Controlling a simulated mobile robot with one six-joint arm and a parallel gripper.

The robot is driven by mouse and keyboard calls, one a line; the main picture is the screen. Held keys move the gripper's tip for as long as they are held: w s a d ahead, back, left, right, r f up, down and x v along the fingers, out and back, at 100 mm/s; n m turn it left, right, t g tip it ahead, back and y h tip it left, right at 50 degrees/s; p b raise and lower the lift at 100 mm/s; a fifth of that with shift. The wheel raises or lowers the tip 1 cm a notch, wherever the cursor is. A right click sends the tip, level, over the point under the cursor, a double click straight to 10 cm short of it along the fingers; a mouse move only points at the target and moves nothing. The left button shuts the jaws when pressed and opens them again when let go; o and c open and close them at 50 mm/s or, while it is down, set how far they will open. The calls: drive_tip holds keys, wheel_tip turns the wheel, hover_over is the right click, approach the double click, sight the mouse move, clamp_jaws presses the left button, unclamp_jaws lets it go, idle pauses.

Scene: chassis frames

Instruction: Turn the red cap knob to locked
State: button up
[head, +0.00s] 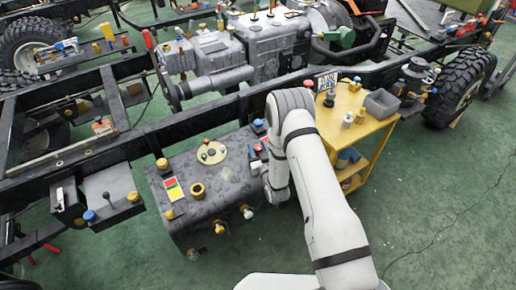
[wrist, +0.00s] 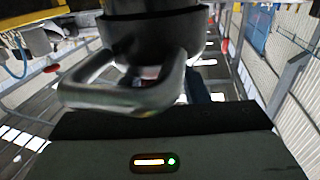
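In the head view a dark, mottled tank (head: 225,188) carries several knobs and fittings. A round tan plate (head: 211,153) on its top bears small red parts. A little red (head: 257,148) also shows beside my arm at the tank's right end. I cannot tell which of these is the red cap knob, nor its setting. My arm reaches down to the tank's right end, and its wrist hides what lies behind it. In the wrist view a bent metal loop (wrist: 125,88) stands before a dark round body (wrist: 150,38). My gripper's fingertips cannot be made out clearly.
A yellow cart (head: 368,135) with a grey bin (head: 381,104) stands right of my arm. The black chassis rail (head: 225,107) runs behind the tank. A box with levers (head: 108,195) is at the left.

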drive_tip(key=c, duration=0.7)
drive_tip(key=shift+b, duration=0.4)
drive_tip(key=m+h+b, duration=0.1)
drive_tip(key=h+b, duration=0.1)
drive_tip(key=m+t+h+b, duration=0.1)
drive_tip(key=shift+a+f+m+h+b, duration=0.15)
drive_tip(key=shift+f+m+h+b, duration=0.15)
drive_tip(key=shift+h+b, duration=0.1)
drive_tip(key=m+h+b, duration=0.2)
drive_tip(key=h+b, duration=0.1)
drive_tip(key=m+h+b, duration=0.2)
drive_tip(key=h+b, duration=0.1)
drive_tip(key=h, duration=0.1)
drive_tip(key=shift+m, duration=0.3)
drive_tip(key=m+g+h+b, duration=0.2)
drive_tip(key=h, duration=0.1)
drive_tip(key=m+g+h+b, duration=0.2)
drive_tip(key=m+h, duration=0.1)
drive_tip(key=h, duration=0.1)
drive_tip(key=shift+r, duration=0.15)
drive_tip(key=m+g+h+b, duration=0.2)
drive_tip(key=m+g+h, duration=0.2)
drive_tip(key=g, duration=0.1)
drive_tip(key=shift+r+m+g+h+b, duration=0.15)
drive_tip(key=shift+m+g+h+b, duration=0.45)
drive_tip(key=shift+m+g, duration=0.3)
drive_tip(key=shift+g, duration=0.4)
